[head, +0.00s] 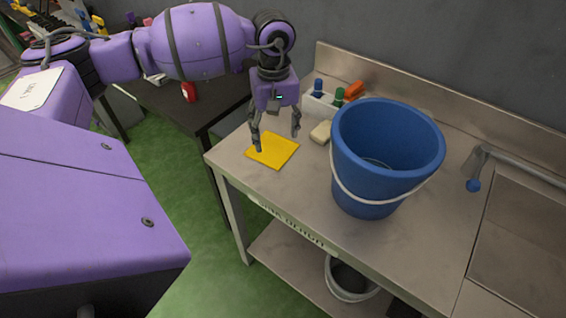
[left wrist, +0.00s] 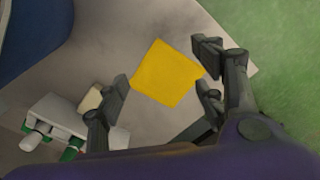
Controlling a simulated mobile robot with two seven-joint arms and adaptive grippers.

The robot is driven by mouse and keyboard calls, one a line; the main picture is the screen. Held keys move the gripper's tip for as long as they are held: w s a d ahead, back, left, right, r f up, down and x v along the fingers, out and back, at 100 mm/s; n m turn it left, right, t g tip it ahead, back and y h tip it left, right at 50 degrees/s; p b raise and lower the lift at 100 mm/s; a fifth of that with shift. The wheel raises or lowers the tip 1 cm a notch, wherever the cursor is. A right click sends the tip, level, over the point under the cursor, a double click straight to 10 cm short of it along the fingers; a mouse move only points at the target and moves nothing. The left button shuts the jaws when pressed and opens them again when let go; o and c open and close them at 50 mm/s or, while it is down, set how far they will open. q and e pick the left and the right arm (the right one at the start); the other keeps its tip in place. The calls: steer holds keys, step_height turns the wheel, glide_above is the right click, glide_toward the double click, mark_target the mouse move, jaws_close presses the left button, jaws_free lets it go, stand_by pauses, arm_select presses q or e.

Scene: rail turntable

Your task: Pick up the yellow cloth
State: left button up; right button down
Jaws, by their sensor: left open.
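The yellow cloth (head: 272,151) lies flat, a square, near the left end of the metal sink bench (head: 290,205). My left gripper (head: 277,142) points down over the cloth with its fingers apart and nothing between them. In the left wrist view the cloth (left wrist: 167,73) shows whole, with the open fingers (left wrist: 163,82) on either side of it. I cannot tell whether the fingertips touch the cloth or the bench. My right gripper is not in view.
A blue bucket (head: 352,160) stands right of the cloth. A pale sponge (head: 321,132) and a white caddy (head: 318,106) with bottles are behind. A tap (head: 480,165) is at right. A grey bucket (head: 350,280) is on the lower shelf. A dark table (head: 180,105) is at left.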

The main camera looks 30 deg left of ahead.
mark_target(276, 166)
arm_select(q)
step_height(276, 166, down, 9)
steer(key=b, duration=0.3)
steer(key=shift+s, duration=0.1)
steer(key=shift+f+b, duration=0.5)
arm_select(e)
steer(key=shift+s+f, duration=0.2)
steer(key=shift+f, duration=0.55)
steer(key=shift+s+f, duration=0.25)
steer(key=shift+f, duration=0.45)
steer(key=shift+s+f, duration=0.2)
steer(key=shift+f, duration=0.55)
arm_select(q)
steer(key=shift+f, duration=0.1)
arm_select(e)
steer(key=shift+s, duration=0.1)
arm_select(q)
steer(key=shift+s+d+f, duration=0.1)
steer(key=shift+f, duration=0.1)
jaws_close()
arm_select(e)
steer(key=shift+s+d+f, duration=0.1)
arm_select(q)
steer(key=shift+r, duration=0.15)
